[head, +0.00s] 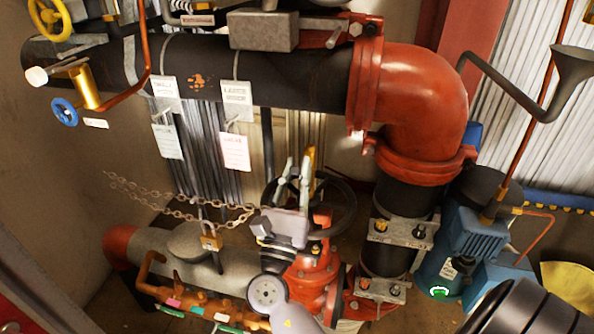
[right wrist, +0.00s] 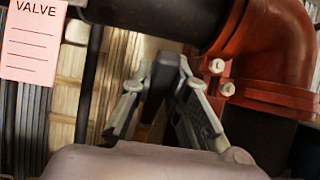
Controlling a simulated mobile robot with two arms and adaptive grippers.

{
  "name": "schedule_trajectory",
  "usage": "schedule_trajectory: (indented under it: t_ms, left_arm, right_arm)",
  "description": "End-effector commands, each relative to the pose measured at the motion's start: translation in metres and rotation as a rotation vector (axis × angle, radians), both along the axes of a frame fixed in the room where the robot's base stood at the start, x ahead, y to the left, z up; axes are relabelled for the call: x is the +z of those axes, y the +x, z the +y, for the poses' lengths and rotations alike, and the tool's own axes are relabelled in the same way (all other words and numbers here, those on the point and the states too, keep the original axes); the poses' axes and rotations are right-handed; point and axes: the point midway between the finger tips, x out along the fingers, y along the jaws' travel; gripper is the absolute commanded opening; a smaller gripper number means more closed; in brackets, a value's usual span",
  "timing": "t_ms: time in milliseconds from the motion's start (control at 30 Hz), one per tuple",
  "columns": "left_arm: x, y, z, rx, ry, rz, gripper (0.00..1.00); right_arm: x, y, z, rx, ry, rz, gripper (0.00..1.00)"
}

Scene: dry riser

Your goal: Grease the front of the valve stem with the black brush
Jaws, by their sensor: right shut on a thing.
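My right gripper (head: 294,168) is in front of the red valve (head: 318,268) and its dark handwheel (head: 345,192), fingers pointing up and away. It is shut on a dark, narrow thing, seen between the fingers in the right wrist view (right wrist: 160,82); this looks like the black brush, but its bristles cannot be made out. A small tan-orange piece (head: 311,156) shows by the right fingertip; I cannot tell what it belongs to. The valve stem is hidden behind my gripper and wrist. My left gripper is not in view.
A thick black pipe (head: 300,78) runs above and meets a red elbow (head: 420,100) on the right. Paper tags (head: 235,150) hang from it. A chain (head: 170,210) with a padlock (head: 211,241) is left of the gripper. A blue pump (head: 470,235) stands right.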

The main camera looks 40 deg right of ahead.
Motion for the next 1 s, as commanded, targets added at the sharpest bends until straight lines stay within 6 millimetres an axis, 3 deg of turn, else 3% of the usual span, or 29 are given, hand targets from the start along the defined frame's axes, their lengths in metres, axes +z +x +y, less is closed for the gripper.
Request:
schedule_trajectory:
  t_ms: [367,733,1000]
  left_arm:
    - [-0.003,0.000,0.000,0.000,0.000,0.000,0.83]
    - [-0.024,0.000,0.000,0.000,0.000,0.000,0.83]
    - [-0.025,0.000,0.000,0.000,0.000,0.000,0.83]
  right_arm:
    - [-0.003,0.000,0.000,0.000,0.000,0.000,0.00]
    - [-0.027,0.001,-0.001,0.000,-0.001,0.001,0.00]
    - [-0.029,0.001,-0.001,0.000,-0.001,0.001,0.00]
